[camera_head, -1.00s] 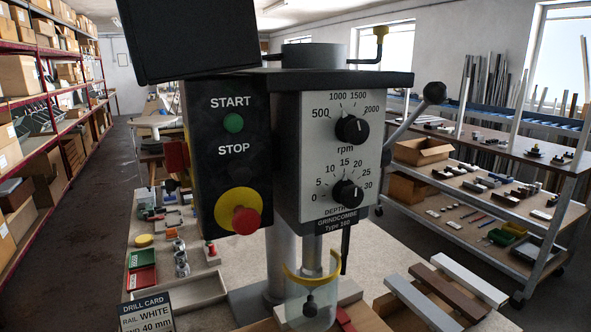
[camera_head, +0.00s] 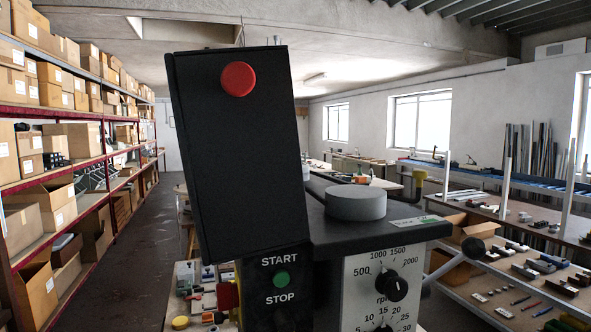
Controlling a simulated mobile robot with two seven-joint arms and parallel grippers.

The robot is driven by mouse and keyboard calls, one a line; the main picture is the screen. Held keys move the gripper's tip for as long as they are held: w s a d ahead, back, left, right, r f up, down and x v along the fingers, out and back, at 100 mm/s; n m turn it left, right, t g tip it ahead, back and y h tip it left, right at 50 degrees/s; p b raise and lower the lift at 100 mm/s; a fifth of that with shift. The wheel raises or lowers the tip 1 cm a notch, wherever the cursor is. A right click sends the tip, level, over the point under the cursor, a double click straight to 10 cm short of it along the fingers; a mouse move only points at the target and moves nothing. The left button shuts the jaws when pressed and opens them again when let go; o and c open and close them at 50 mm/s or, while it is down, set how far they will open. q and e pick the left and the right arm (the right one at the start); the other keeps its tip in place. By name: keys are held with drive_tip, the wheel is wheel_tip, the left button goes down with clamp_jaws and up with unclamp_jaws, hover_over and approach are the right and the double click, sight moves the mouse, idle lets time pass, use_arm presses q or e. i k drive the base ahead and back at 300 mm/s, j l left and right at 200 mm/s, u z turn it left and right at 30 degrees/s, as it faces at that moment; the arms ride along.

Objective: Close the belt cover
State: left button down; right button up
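The belt cover (camera_head: 238,160) is a large black panel with a red round knob (camera_head: 238,79) near its top. It stands open and nearly upright, leaning slightly, at the left of the drill press head (camera_head: 330,232). The head's black top is uncovered and bears a grey round pulley (camera_head: 355,202). Below the cover is the control panel with a green START button (camera_head: 281,279). The rpm dial (camera_head: 391,286) is on the white front plate. Neither of my grippers is in view.
A dark ball-ended lever (camera_head: 473,247) sticks out right of the head. Shelves of cardboard boxes (camera_head: 60,145) line the left. A cart with small parts (camera_head: 530,245) stands at the right.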

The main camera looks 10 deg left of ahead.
sight(234, 112)
drive_tip(key=i+j, duration=0.15)
drive_tip(key=j, duration=0.3)
drive_tip(key=i+j, duration=0.1)
drive_tip(key=j, duration=0.35)
drive_tip(key=i+j, duration=0.15)
drive_tip(key=j, duration=0.25)
drive_tip(key=i+j, duration=0.1)
drive_tip(key=j, duration=0.35)
drive_tip(key=i+j, duration=0.15)
drive_tip(key=j, duration=0.3)
drive_tip(key=i+j, duration=0.1)
drive_tip(key=j, duration=0.35)
drive_tip(key=i+j, duration=0.15)
drive_tip(key=j, duration=0.3)
drive_tip(key=i+j+u, duration=0.1)
drive_tip(key=j, duration=0.3)
